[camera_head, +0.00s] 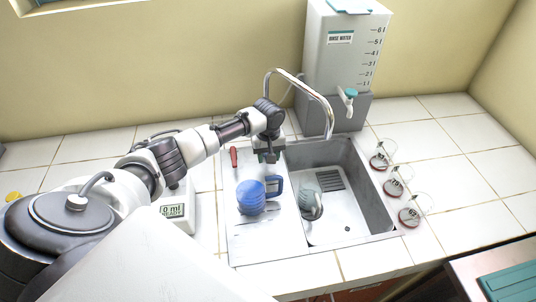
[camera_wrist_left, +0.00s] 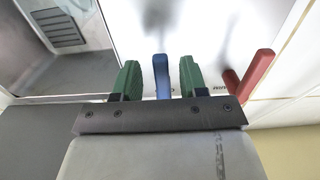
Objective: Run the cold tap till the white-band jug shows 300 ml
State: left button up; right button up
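My left gripper (camera_head: 266,158) is behind the drainboard, left of the curved spout (camera_head: 328,118). In the left wrist view its green fingers (camera_wrist_left: 156,80) are open on either side of the blue tap lever (camera_wrist_left: 161,74), with a gap on each side. The red tap lever (camera_wrist_left: 252,82) is to the right there; it also shows in the head view (camera_head: 233,157). A grey-teal jug (camera_head: 308,190) stands in the sink; I cannot make out a white band. A blue jug (camera_head: 250,197) stands on the drainboard. The readout (camera_head: 173,210) shows 0 ml, READY. No water stream is visible. My right gripper is out of view.
A rinse water tank (camera_head: 340,60) with its own small tap stands behind the sink (camera_head: 375,205). My left arm crosses above the readout unit.

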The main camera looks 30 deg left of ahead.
pick_arm(q)
notch_tip(320, 180, up, 11)
jog(key=b, duration=0.1)
dwell(0.5)
jog(key=shift+f, duration=0.15)
dwell(0.3)
